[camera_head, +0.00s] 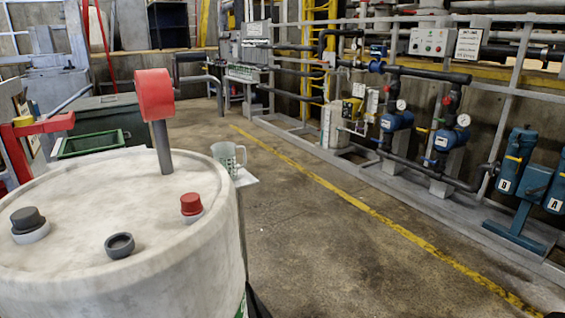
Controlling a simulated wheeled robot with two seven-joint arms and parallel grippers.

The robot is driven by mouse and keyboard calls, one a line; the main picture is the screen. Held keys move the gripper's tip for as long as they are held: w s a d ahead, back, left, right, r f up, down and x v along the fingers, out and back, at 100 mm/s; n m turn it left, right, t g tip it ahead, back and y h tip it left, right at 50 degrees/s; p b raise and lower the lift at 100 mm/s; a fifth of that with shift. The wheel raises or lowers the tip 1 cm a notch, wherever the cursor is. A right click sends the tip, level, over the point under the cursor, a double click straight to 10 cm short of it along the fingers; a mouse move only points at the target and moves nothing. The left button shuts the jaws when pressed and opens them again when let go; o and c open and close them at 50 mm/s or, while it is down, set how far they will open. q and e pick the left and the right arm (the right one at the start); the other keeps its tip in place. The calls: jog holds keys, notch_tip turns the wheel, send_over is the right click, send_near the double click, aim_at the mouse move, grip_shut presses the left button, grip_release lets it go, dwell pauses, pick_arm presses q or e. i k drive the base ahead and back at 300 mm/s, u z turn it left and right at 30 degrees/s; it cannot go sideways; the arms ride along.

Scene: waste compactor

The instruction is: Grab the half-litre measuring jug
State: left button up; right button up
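A translucent, pale green measuring jug (224,156) stands just behind the drum, near the middle left of the view. Its handle is on the right side. A white flat surface (246,181) shows beside and below it. The drum's rim hides the lower part of the jug's surroundings, so what it rests on is only partly visible. Neither of my grippers is in view.
A large whitish drum (90,220) fills the lower left foreground. A red-headed piece on a grey stem (155,95) rises at its far edge, with caps on top. Concrete floor (330,250) is clear to the right, up to pipework (440,130).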

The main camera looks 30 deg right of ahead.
aim_at(224, 153)
jog(key=z, duration=2.5)
jog(key=i, duration=4.6)
jog(key=u, duration=4.55)
jog(key=i, duration=0.25)
jog(key=z, duration=0.3)
